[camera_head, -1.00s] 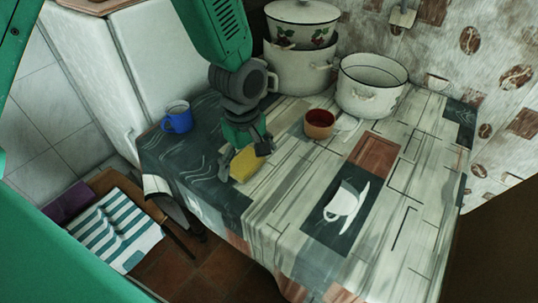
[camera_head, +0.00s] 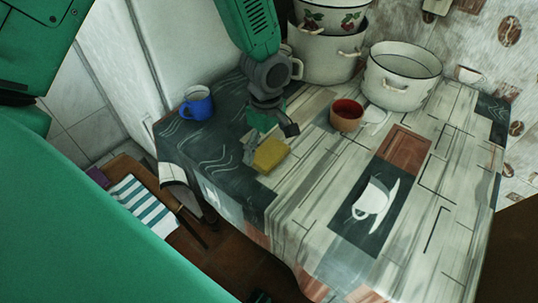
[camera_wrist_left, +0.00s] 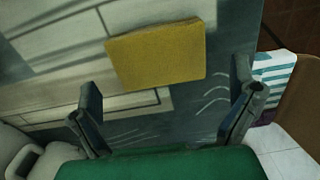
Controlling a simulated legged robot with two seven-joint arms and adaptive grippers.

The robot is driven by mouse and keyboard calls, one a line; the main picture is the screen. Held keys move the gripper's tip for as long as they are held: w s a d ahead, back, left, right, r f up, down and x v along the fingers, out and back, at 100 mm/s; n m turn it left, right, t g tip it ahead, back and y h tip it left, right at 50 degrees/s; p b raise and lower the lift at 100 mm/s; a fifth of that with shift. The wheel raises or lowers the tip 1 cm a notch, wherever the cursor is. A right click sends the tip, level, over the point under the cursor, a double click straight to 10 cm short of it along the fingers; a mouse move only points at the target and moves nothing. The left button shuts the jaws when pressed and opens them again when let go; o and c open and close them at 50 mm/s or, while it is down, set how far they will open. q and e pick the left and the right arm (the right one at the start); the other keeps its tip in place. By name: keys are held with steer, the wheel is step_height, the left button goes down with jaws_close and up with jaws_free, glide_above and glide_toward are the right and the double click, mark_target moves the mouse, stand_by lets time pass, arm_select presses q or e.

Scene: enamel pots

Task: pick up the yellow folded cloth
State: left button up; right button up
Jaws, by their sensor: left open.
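The yellow folded cloth (camera_head: 271,155) lies flat on the table, a small rectangular pad near the left part of the tabletop. My left gripper (camera_head: 270,143) is just above and beside it, pointing down, with its fingers spread. In the left wrist view the cloth (camera_wrist_left: 157,52) lies beyond the fingertips, roughly centred between the two open fingers of the left gripper (camera_wrist_left: 167,92). Nothing is between the fingers. Whether a finger touches the cloth cannot be told. My right gripper is not in view.
A blue mug (camera_head: 197,103) stands left of the left arm. A red-brown cup (camera_head: 347,115) stands to the right, with a white enamel pot (camera_head: 402,75) and stacked pots (camera_head: 325,50) behind. A stool with a striped cloth (camera_head: 145,203) is below left. The table's front is clear.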

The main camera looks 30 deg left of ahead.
mark_target(266, 151)
arm_select(q)
steer(key=f, duration=0.1)
steer(key=a+f, duration=0.1)
steer(key=f, duration=0.1)
steer(key=shift+f, duration=0.1)
steer(key=shift+d+f, duration=0.2)
steer(key=shift+d, duration=0.1)
steer(key=shift+d+r, duration=0.15)
steer(key=shift+d, duration=0.35)
steer(key=shift+d+r, duration=0.15)
steer(key=shift+d, duration=0.35)
steer(key=shift+c, duration=0.5)
steer(key=shift+d, duration=0.1)
steer(key=c, duration=0.6)
steer(key=shift+c, duration=1.1)
steer(key=shift+s+a+f, duration=0.15)
steer(key=shift+a+f, duration=0.05)
steer(key=shift+a, duration=0.75)
steer(key=shift+r, duration=0.25)
steer(key=r, duration=0.6)
steer(key=d+r+p, duration=0.1)
steer(key=r, duration=0.2)
steer(key=shift+r, duration=0.2)
steer(key=shift+w+a+r, duration=0.1)
steer(key=shift+w+a, duration=0.1)
steer(key=shift+a, duration=0.1)
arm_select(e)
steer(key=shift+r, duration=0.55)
